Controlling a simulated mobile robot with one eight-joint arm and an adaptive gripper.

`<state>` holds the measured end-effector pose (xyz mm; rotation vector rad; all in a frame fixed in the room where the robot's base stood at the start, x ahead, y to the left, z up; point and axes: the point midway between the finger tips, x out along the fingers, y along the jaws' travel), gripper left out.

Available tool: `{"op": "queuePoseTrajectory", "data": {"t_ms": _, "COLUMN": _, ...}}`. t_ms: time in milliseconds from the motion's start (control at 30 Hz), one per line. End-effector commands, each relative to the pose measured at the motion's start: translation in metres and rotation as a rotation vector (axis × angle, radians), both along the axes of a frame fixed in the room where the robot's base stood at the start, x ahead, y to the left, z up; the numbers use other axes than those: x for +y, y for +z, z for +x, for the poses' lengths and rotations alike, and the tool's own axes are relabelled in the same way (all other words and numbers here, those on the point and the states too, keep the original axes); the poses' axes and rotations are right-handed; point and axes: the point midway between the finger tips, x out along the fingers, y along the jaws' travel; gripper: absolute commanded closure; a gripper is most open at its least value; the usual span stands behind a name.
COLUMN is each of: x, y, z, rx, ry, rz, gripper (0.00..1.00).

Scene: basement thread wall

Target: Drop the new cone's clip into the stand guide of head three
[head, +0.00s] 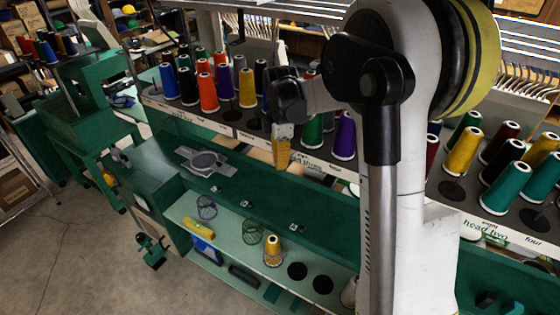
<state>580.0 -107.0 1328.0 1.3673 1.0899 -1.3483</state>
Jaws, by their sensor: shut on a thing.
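My gripper (286,112) is above the front edge of the thread stand, by the "head three" label (306,164). It is shut on a small gold-yellow thing (282,151) with a pale top, which hangs below the fingers in front of the stand's edge. Whether this is the clip or part of a cone is too small to tell. Another gold cone (247,90) stands among the coloured cones on the stand. I cannot make out the guide of head three; my arm hides part of that area.
A grey hoop plate (205,160) lies on the green machine bed. Bare floor is at the lower left.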

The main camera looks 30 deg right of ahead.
Motion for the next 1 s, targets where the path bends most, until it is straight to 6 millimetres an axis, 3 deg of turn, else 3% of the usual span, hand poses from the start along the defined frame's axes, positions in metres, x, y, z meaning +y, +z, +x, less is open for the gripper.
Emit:
{"op": "queuePoseTrajectory", "data": {"t_ms": 200, "x": 0.0, "y": -0.001, "z": 0.0, "rx": 0.0, "ry": 0.0, "rz": 0.0, "gripper": 0.98}}
{"op": "queuePoseTrajectory", "data": {"t_ms": 233, "x": 0.0, "y": -0.001, "z": 0.0, "rx": 0.0, "ry": 0.0, "rz": 0.0, "gripper": 0.79}}
{"op": "queuePoseTrajectory", "data": {"t_ms": 300, "x": 0.0, "y": -0.001, "z": 0.0, "rx": 0.0, "ry": 0.0, "rz": 0.0, "gripper": 0.63}}
{"op": "queuePoseTrajectory", "data": {"t_ms": 667, "x": 0.0, "y": 0.008, "z": 0.0, "rx": -0.001, "ry": 0.0, "rz": -0.001, "gripper": 0.63}}
{"op": "queuePoseTrajectory", "data": {"t_ms": 1000, "x": 0.001, "y": 0.079, "z": -0.002, "rx": -0.001, "ry": 0.0, "rz": -0.001, "gripper": 0.63}}
